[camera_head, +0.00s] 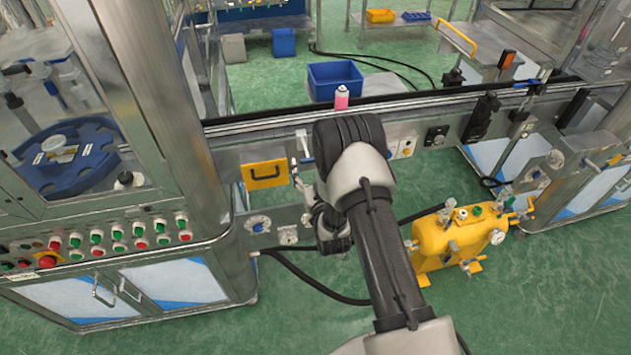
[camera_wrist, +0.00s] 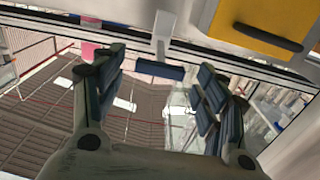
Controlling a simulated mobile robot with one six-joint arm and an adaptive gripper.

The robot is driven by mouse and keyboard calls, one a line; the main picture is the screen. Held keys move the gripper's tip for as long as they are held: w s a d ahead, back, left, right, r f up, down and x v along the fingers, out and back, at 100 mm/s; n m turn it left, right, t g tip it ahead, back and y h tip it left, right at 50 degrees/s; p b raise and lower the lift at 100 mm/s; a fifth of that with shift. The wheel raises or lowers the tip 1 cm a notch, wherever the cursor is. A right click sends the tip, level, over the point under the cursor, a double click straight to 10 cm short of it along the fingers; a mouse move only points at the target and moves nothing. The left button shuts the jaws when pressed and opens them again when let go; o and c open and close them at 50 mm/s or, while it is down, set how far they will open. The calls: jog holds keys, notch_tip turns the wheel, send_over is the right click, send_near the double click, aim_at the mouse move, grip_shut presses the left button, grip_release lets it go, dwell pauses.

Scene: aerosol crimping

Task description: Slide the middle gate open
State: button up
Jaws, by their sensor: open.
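A small pale tab (camera_head: 302,143), which looks like the gate's handle, sits on the front rail of the conveyor. In the wrist view a white stem (camera_wrist: 164,27) with a dark blue pad (camera_wrist: 160,69) appears to be the same part. It lies between and beyond my fingertips, with no clear contact. My gripper (camera_head: 303,178) is open and empty in front of the conveyor's face; its spread, blue-padded fingers (camera_wrist: 160,85) show in the wrist view. My wrist hides part of the rail to the right of the tab. I cannot tell how far the gate is open.
A pink and white can (camera_head: 341,98) stands on the conveyor right of the tab. A yellow panel with a black handle (camera_head: 265,174) is left of my gripper. A machine cabinet (camera_head: 185,282) stands further left, and a yellow pump unit (camera_head: 462,238) is on the floor at right.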

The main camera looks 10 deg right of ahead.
jog(key=s, duration=0.9)
jog(key=shift+s, duration=0.25)
jog(key=w+r+g, duration=0.3)
jog(key=w+r, duration=0.2)
jog(key=r, duration=0.5)
jog(key=s+r+g, duration=0.4)
jog(key=s+r, duration=0.2)
jog(key=r, duration=0.2)
jog(key=s+r+g, duration=0.3)
jog(key=s+r, duration=0.1)
jog(key=s, duration=1.1)
jog(key=s+r+g, duration=0.3)
jog(key=s, duration=1.3)
jog(key=shift+r, duration=0.4)
